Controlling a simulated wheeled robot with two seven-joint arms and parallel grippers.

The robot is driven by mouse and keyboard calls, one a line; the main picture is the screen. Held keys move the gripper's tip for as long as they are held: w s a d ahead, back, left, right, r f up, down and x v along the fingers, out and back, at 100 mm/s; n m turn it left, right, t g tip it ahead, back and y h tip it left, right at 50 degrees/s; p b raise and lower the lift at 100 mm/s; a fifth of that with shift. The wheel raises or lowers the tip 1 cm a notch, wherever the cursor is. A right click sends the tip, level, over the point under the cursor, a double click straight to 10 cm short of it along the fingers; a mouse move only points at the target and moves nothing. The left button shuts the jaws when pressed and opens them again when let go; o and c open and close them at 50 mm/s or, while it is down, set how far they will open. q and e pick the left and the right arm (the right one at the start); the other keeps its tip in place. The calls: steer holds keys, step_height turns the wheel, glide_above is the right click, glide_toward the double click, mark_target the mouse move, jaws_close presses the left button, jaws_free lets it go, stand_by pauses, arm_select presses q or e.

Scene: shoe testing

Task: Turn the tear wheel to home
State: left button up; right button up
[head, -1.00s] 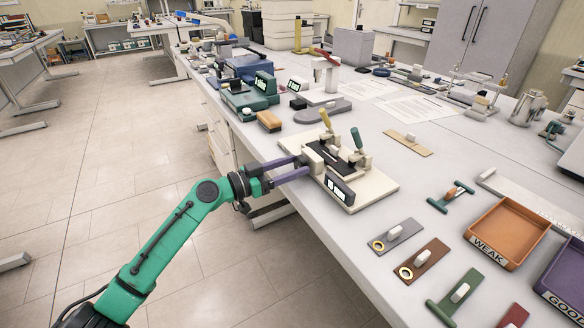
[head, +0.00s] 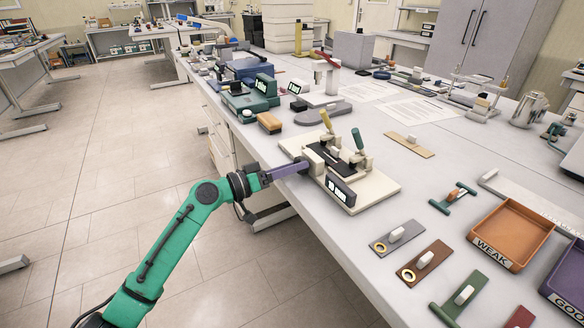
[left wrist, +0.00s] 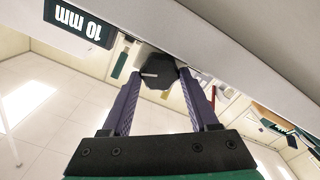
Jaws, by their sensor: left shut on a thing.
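The tear tester (head: 373,188) is a cream device near the table's front edge, with a yellow lever (head: 326,122), a green lever (head: 357,138) and a display (head: 341,190). In the left wrist view the display (left wrist: 78,21) reads 10 mm, turned over. The tear wheel (left wrist: 158,70) is a dark knob with a white mark, seen in that view. My left gripper (left wrist: 160,78) is shut on it, one purple finger on each side. My right gripper is out of view.
Sample strips with white blocks, including a grey one (head: 380,246) and a brown one (head: 409,276), lie at the front right. An orange WEAK tray (head: 530,208) and a purple GOOD tray (head: 570,262) stand further right. A tan block (head: 270,122) lies behind the tester.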

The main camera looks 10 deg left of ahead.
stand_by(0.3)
arm_select(q)
steer(key=o, duration=1.4)
steer(key=b+v, duration=0.4)
steer(key=v, duration=1)
steer(key=shift+s+a, duration=0.15)
steer(key=shift+a, duration=0.1)
steer(key=shift+c, duration=0.2)
